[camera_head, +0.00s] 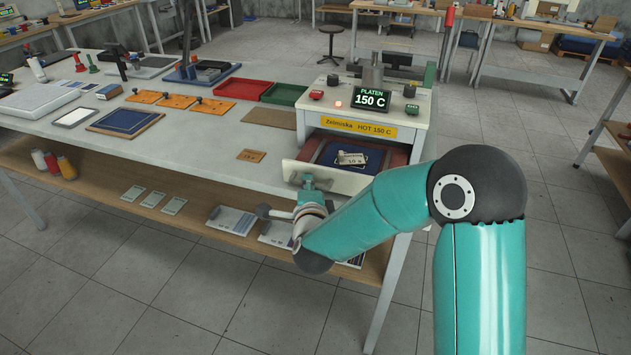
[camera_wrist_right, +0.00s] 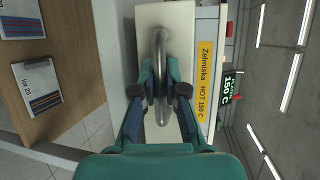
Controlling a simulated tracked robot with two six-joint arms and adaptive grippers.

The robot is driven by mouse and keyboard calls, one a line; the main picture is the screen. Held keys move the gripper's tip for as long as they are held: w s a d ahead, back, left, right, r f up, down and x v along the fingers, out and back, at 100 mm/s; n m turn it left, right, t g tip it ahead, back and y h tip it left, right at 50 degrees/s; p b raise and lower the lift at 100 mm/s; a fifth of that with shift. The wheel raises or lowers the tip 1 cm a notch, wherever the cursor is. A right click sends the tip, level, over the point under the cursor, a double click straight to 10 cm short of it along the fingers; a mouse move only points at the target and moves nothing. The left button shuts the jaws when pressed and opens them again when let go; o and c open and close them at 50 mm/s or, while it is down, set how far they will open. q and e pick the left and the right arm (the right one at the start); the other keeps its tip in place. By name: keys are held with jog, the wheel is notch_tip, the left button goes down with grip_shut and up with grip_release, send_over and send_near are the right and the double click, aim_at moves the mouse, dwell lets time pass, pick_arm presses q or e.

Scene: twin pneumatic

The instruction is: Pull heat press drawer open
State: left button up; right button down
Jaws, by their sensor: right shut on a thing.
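The heat press (camera_head: 365,108) stands at the right end of the workbench, with a green display reading "PLATEN 150 C" and a yellow "HOT 150 C" label. Its drawer (camera_head: 350,182) is out part of the way; a dark blue item with a small pale label lies in it. My right gripper (camera_head: 312,183) is at the left part of the drawer front. In the right wrist view, its fingers (camera_wrist_right: 160,92) are shut around the curved metal drawer handle (camera_wrist_right: 161,45) on the cream front (camera_wrist_right: 181,20). My left gripper is not in view.
The workbench (camera_head: 190,150) carries orange plates, a red tray (camera_head: 243,89), a green tray (camera_head: 287,94) and a framed blue panel (camera_head: 125,121). A lower wooden shelf (camera_head: 110,185) holds spools and labelled packs. The floor in front of the bench is open.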

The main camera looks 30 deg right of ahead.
jog(key=shift+f, duration=0.15)
jog(key=c, duration=1.5)
grip_release()
jog(key=v, duration=1.2)
